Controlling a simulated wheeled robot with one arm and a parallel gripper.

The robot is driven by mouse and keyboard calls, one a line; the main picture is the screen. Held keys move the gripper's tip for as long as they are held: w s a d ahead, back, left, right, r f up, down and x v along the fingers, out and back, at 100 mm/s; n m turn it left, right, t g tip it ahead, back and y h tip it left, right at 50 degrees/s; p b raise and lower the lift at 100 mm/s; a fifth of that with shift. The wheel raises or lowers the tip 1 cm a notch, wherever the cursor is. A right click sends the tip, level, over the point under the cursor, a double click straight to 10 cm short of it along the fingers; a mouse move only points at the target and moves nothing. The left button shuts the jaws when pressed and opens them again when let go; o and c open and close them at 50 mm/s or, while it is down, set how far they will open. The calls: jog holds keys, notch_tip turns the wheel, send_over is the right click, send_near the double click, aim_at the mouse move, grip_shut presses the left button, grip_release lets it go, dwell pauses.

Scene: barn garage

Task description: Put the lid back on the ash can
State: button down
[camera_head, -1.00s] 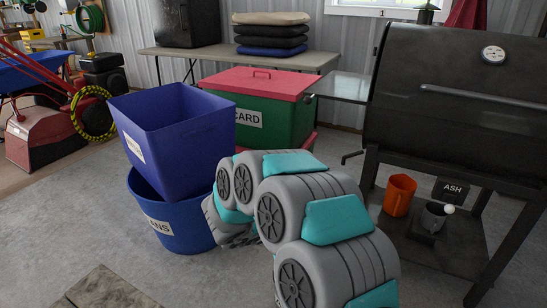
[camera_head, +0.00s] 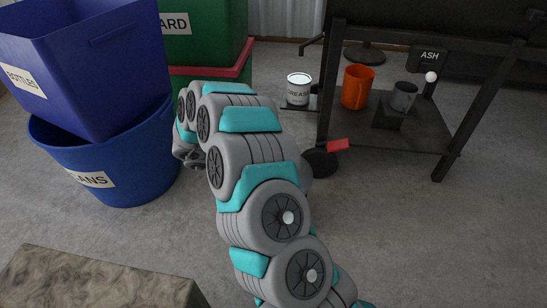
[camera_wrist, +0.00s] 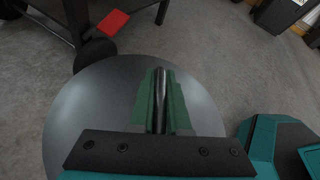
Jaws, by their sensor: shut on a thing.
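My gripper (camera_wrist: 160,95) has green fingers shut on the upright dark handle of a round grey metal lid (camera_wrist: 85,115) in the wrist view. The lid spreads out below the fingers, over the concrete floor. In the head view my arm hides the gripper and most or all of the lid. A small grey can (camera_head: 404,95) stands on a dark block on the grill's lower shelf, below a sign reading ASH (camera_head: 430,56). It looks open at the top. The lid is apart from this can.
An orange bucket (camera_head: 356,87) stands left of the grey can, and a GREASE can (camera_head: 298,88) farther left. The grill's wheel (camera_head: 320,162) and a red block (camera_head: 338,145) are near my arm. Blue bins (camera_head: 110,165) stand left. A stone-like slab (camera_head: 95,280) lies in front.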

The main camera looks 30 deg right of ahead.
jog(key=shift+f+p, duration=0.9)
jog(key=shift+f, duration=1.05)
notch_tip(320, 180, down, 3)
jog(key=b, duration=0.2)
jog(key=shift+r+b, duration=0.15)
jog(key=shift+b, duration=0.15)
dwell(1.1)
jog(key=c, duration=0.8)
grip_release()
jog(key=shift+o, duration=0.2)
jog(key=o, duration=0.4)
jog(key=shift+r, duration=3.35)
